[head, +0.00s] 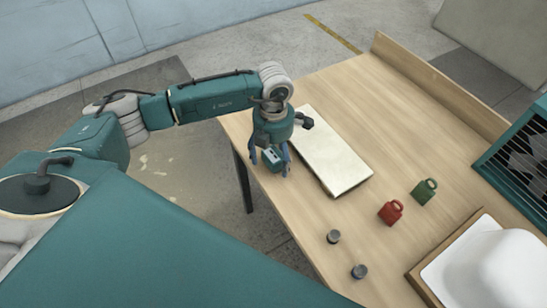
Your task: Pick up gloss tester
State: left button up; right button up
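The gloss tester, a small teal and grey box (272,158), is near the left edge of the wooden table. My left gripper (270,167) points down over it, with one blue finger on each side. The fingers are spread, and a small gap shows between the left finger and the box. Contact at the right finger is hard to see. The box seems to rest on the table top. My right gripper is not in view.
A pale flat board (332,155) lies just right of the gripper on the table (400,120). A white shell (490,270) sits in a wooden tray at lower right.

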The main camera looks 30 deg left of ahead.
aim_at(274, 154)
pick_arm(q)
jog(key=c, duration=1.5)
jog(key=shift+o, duration=0.2)
jog(key=shift+r, duration=0.1)
notch_tip(274, 154, up, 20)
jog(key=b, duration=0.3)
jog(key=o, duration=0.7)
jog(key=c, duration=0.4)
